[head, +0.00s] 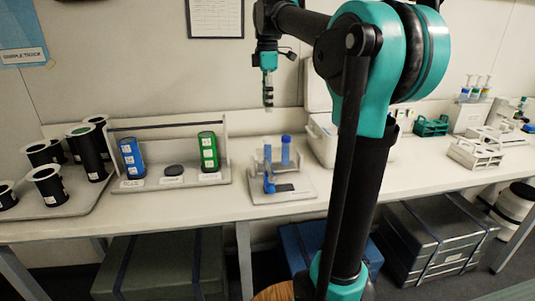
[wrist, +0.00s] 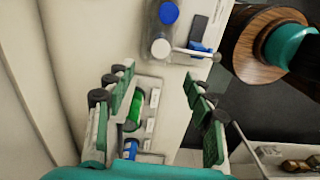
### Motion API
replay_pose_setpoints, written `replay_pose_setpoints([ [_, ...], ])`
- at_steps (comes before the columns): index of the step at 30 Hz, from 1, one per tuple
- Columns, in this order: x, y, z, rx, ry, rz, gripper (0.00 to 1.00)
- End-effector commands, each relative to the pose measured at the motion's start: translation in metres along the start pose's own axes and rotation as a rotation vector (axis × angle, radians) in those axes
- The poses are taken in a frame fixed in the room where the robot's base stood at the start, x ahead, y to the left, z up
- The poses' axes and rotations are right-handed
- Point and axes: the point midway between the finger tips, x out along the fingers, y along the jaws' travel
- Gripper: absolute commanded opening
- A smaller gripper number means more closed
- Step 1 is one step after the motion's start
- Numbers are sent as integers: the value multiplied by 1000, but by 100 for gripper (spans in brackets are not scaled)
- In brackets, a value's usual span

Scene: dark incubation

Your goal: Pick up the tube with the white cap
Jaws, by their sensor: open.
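The tube with the white cap (head: 267,153) stands upright at the left in a small holder on the bench in the head view. Its pale round cap (wrist: 160,48) shows from above in the wrist view. A second tube with a blue cap (head: 286,151) stands just right of it; that cap (wrist: 169,13) is at the top of the wrist view. My gripper (head: 268,104) hangs above the bench, higher than the tubes and apart from them. In the wrist view my gripper (wrist: 158,100) has its fingers wide apart, with nothing held.
A grey stand with a blue container (head: 132,158) and a green container (head: 208,152) is left of the tubes. Dark cylinders (head: 92,155) stand farther left. A white bin (head: 322,138) is close on the right. Bare bench lies in front of the holder.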

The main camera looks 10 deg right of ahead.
Motion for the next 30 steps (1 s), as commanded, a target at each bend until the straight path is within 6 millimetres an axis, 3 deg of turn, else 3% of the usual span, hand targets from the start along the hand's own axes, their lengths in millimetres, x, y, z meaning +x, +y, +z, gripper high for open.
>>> replay_pose_setpoints([
  [4, -30, 0, -1, -174, 0, 0, 54],
  [8, -35, -1, -1, -247, 0, 0, 54],
  [24, 63, -1, -1, -250, 0, 0, 54],
  [30, 81, -1, -1, -249, 0, 0, 54],
])
